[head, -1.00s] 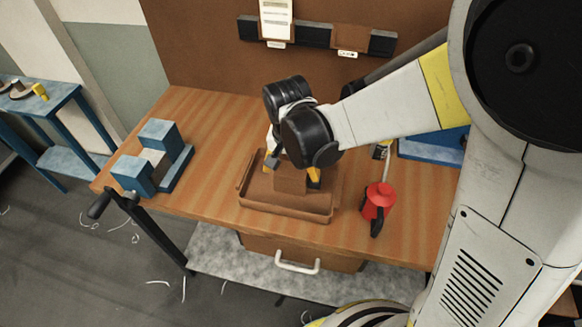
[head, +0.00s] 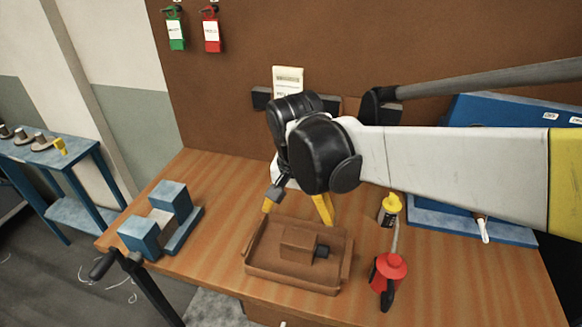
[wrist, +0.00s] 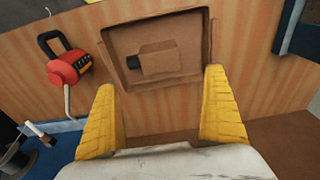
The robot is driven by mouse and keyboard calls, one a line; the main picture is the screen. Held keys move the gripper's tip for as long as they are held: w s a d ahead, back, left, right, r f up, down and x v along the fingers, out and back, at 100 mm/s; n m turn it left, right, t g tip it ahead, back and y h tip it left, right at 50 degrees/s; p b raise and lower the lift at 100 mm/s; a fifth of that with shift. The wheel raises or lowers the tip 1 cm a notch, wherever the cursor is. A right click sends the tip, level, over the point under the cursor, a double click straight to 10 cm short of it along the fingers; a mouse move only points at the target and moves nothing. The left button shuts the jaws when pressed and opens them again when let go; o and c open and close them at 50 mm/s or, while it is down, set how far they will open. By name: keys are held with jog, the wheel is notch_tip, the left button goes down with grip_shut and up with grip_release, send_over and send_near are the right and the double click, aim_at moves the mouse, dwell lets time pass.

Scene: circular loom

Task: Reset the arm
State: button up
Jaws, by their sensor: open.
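My gripper (head: 298,205) hangs over the workbench, above the back edge of a brown tray (head: 290,284). Its two yellow fingers are spread wide with nothing between them; they also show in the wrist view (wrist: 160,112). A brown block (head: 298,243) with a dark cylindrical end lies inside the tray, apart from the fingers. In the wrist view the block (wrist: 160,65) lies in the tray beyond the fingertips. My arm reaches in from the right side of the head view and hides part of the back panel.
A blue fixture (head: 160,222) sits on the left. A blue tray or case (head: 470,225) lies at the right. Bare wood separates the fixture and tray.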

jog(key=shift+r, duration=0.2)
jog(key=s+d+n+t+b, duration=0.1)
jog(key=s+d+n+t, duration=0.1)
jog(key=s+d, duration=0.2)
jog(key=s+d+n+t+b, duration=0.1)
jog(key=s+d+t, duration=0.2)
jog(key=d, duration=0.6)
jog(key=shift+s+d+r+n+y, duration=0.2)
jog(key=shift+s+d+n+y, duration=0.15)
jog(key=shift+s, duration=0.75)
